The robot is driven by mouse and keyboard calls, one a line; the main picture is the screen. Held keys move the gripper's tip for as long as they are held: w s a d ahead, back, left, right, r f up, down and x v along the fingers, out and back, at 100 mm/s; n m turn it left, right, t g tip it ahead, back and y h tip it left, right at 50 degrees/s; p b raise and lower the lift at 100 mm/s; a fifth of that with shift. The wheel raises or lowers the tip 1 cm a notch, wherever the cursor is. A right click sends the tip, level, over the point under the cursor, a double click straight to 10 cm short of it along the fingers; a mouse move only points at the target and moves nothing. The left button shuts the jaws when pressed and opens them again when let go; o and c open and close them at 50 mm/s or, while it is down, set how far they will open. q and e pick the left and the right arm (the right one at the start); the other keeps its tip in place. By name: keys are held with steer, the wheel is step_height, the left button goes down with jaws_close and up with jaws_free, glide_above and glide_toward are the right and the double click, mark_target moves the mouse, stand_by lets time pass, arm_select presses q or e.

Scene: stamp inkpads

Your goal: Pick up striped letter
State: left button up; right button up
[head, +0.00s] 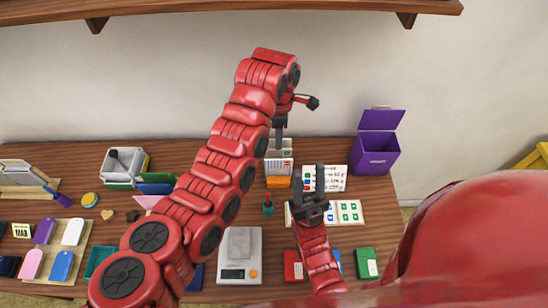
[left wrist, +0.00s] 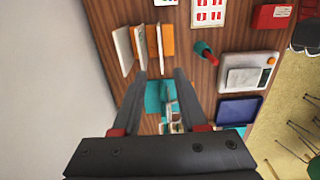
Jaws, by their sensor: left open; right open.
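Upright letters or cards (head: 278,165), white and orange, stand near the back of the table; I cannot tell which one is striped. In the left wrist view, white (left wrist: 123,50) and orange (left wrist: 168,40) upright pieces stand beyond the fingertips. My left gripper (head: 280,135) is above and behind the letters in the head view, partly hidden by its own arm. Its open fingers also show in the left wrist view (left wrist: 161,76), with nothing visibly held between them. My right gripper (head: 309,185) is open and empty over the table, in front of a printed white sheet (head: 334,177).
A purple lidded box (head: 376,160) stands at the back right. The wall is close behind.

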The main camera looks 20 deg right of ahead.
arm_select(q)
steer(key=f, duration=0.1)
steer(key=b, duration=0.6)
glide_above(278, 168)
step_height(278, 168, down, 9)
steer(key=shift+r, duration=0.1)
steer(key=shift+w+f+p, duration=0.1)
steer(key=shift+f+p, duration=0.55)
steer(key=shift+f, duration=0.35)
steer(key=shift+f+p, duration=0.25)
steer(key=shift+p, duration=0.25)
step_height(278, 168, down, 3)
steer(key=shift+f+p, duration=0.1)
steer(key=shift+p, duration=0.45)
steer(key=shift+f, duration=0.75)
jaws_close()
